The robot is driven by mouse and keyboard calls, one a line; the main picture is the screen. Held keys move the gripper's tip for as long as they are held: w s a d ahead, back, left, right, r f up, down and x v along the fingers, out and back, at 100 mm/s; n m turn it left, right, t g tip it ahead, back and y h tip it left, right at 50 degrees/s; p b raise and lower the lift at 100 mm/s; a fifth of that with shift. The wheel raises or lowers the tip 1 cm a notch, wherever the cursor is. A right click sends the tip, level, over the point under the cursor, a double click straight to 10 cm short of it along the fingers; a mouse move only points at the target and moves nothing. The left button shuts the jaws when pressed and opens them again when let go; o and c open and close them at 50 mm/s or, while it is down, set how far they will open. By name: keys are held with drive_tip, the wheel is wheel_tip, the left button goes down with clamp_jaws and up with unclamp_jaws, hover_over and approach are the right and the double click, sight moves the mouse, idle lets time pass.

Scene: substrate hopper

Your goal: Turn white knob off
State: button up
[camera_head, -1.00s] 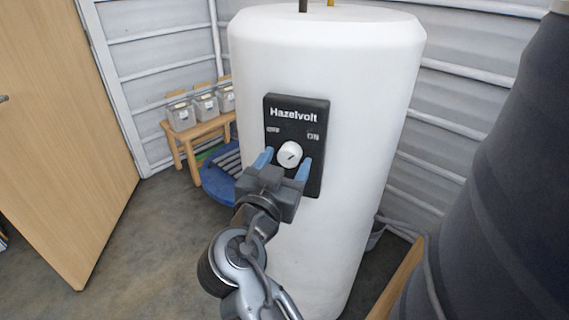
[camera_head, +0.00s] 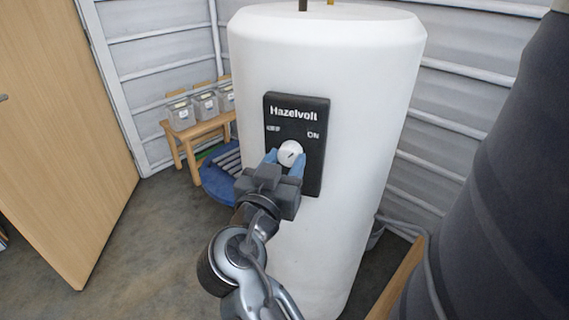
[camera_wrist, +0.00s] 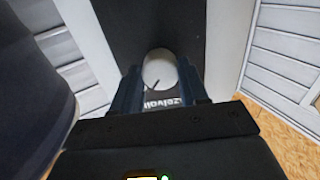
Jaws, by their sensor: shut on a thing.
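The white knob (camera_head: 290,153) sits on the black Hazelvolt panel (camera_head: 312,177) on the front of the white tank. OFF is printed at the panel's upper left and ON at its upper right. The dark pointer line on the knob tilts toward the upper right, on the ON side. My gripper (camera_head: 284,160) is shut on the knob, its blue fingers on either side of it. In the wrist view the knob (camera_wrist: 160,69) shows between the dark fingers (camera_wrist: 160,82), which hide part of its sides.
The white tank (camera_head: 345,80) fills the middle. A large dark barrel (camera_head: 500,190) stands close on the right. A wooden door (camera_head: 60,130) is at far left; floor between is clear.

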drive_tip(key=n, duration=0.4)
drive_tip(key=n+p, duration=0.1)
drive_tip(key=n, duration=0.3)
drive_tip(key=shift+r, duration=0.1)
drive_tip(key=n+p, duration=0.2)
drive_tip(key=n, duration=0.2)
drive_tip(key=shift+n+p, duration=1.2)
drive_tip(key=shift+n, duration=1.1)
drive_tip(key=o, duration=1.1)
drive_tip(key=shift+d, duration=0.1)
drive_tip(key=shift+c, duration=0.2)
drive_tip(key=shift+s, duration=0.15)
drive_tip(key=b+v, duration=0.1)
drive_tip(key=v, duration=0.6)
drive_tip(key=shift+s, duration=0.3)
